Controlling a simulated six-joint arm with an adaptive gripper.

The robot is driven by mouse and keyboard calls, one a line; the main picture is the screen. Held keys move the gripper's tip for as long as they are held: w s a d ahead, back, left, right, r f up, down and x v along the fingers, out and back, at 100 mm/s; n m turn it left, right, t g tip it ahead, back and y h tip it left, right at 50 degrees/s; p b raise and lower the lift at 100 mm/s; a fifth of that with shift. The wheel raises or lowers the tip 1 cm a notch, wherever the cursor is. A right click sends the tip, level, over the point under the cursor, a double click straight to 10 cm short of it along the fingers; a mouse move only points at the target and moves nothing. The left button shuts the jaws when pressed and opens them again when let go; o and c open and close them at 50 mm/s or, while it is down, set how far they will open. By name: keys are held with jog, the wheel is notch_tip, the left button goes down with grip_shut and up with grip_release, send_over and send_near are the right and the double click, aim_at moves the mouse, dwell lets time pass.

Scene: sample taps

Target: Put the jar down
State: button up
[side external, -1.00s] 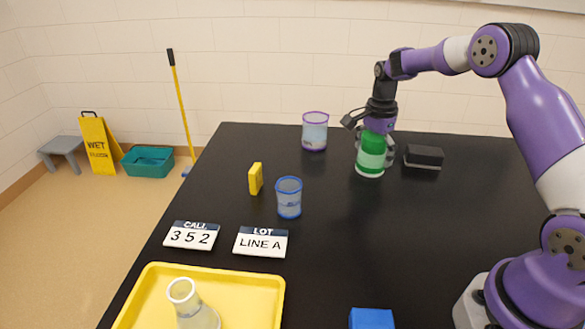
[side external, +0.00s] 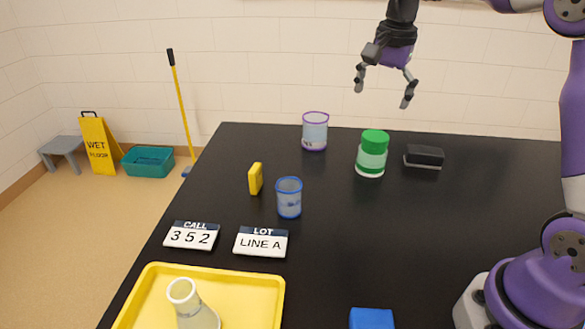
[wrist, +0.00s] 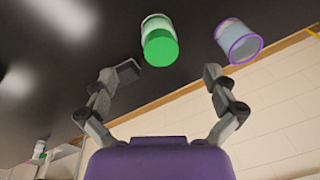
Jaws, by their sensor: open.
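The jar (side external: 371,155) has a green lid and a pale green band. It stands upright on the black table, toward the back right in the side view. In the wrist view the jar (wrist: 159,42) shows lid-on, beyond my fingers and apart from them. My gripper (side external: 383,98) is open and empty, high above the table and above the jar. Its two spread fingers also frame the wrist view (wrist: 170,88), with nothing between them.
A purple-rimmed beaker (side external: 314,132) stands left of the jar and a black block (side external: 423,156) right of it. A blue-rimmed beaker (side external: 288,198), yellow block (side external: 255,179), two label cards, a blue block (side external: 371,318) and a yellow tray (side external: 262,290) holding a flask (side external: 193,308) are nearer.

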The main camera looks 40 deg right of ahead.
jog(key=s+a+n+t, duration=0.2)
jog(key=s+a+n, duration=0.3)
jog(key=s+n, duration=0.2)
jog(key=s+a+f+n+t, duration=0.1)
jog(key=s+a+n+t, duration=0.1)
jog(key=s+a+n, duration=0.4)
jog(key=s+n, duration=0.2)
jog(key=shift+s+a+f, duration=0.2)
jog(key=shift+s+f, duration=0.05)
jog(key=shift+s, duration=0.15)
